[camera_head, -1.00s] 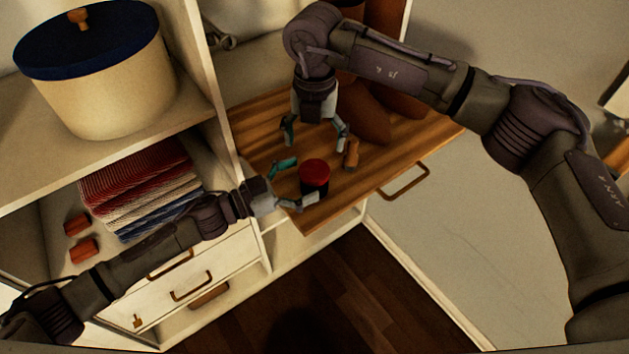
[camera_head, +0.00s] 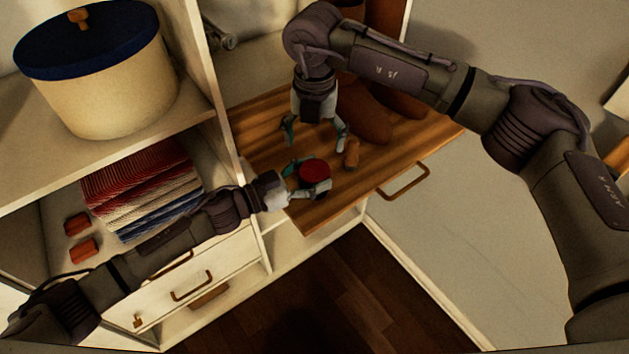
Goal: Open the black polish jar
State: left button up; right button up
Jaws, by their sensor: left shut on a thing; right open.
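The polish jar (camera_head: 314,173) stands on the wooden pull-out board, with its red lid facing up; its dark body is mostly hidden by my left fingers. My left gripper (camera_head: 308,180) is shut on the jar from the left, with one finger on its far side and one on its near side. My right gripper (camera_head: 316,138) points down, open and empty, above the board just behind the jar. The lid is on the jar.
A cabinet wall, folded cloths (camera_head: 140,185) and a round box (camera_head: 98,85) are left.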

aim_at(315, 170)
pick_arm(q)
grip_shut()
pick_arm(e)
jog(key=n, duration=0.4)
jog(key=shift+f, duration=0.4)
notch_tip(315, 170, down, 7)
jog(key=shift+f, duration=0.15)
jog(key=c, duration=1.2)
jog(key=shift+o, duration=0.2)
jog(key=n, duration=0.4)
jog(key=shift+n, duration=0.3)
jog(key=shift+c, duration=0.2)
